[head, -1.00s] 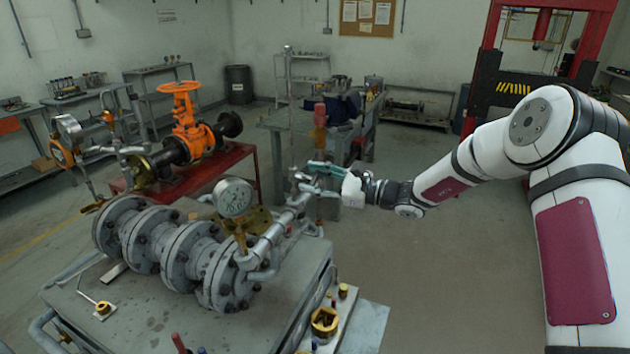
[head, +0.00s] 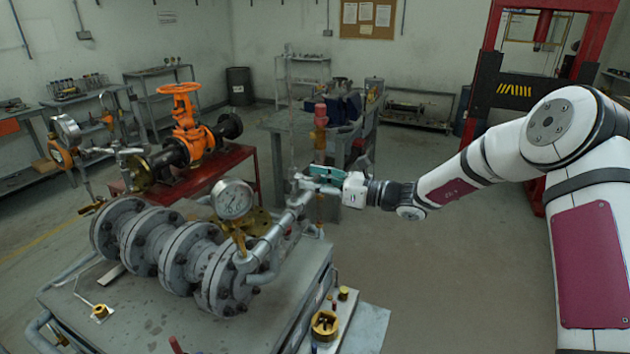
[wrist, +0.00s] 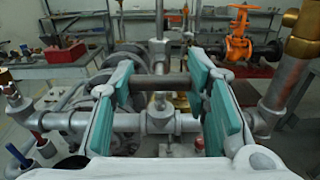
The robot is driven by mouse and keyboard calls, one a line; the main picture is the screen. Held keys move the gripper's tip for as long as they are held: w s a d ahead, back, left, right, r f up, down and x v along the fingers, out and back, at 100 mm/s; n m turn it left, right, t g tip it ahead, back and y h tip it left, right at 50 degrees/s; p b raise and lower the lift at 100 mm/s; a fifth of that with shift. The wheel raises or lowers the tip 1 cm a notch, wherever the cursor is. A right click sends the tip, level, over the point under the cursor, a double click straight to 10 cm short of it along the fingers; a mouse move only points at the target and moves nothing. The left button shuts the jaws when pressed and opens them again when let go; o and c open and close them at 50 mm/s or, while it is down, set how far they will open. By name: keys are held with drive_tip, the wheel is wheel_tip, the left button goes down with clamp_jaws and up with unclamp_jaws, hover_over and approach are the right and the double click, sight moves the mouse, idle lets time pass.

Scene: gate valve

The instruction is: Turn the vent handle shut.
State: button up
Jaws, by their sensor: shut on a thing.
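The vent handle (wrist: 158,82) shows in the wrist view as a short dark grey bar. It lies crosswise between the two teal pads of my gripper (wrist: 168,97). My gripper is shut on this bar, with a pad at each end of it. A grey pipe with a fitting (wrist: 160,122) runs crosswise just beyond and below the bar. In the head view my gripper (head: 322,174) is at the upper right end of the slanting grey pipe (head: 278,232). The handle is too small and covered there to make out.
A flanged grey pipe assembly (head: 160,240) with a pressure gauge (head: 232,199) stands on the grey bench (head: 145,325). An orange valve (head: 192,135) is on a red stand behind. A thin upright pipe (head: 290,110) rises close to my gripper. Floor on the right is open.

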drive_tip(key=o, duration=1.2)
drive_tip(key=v, duration=1.2)
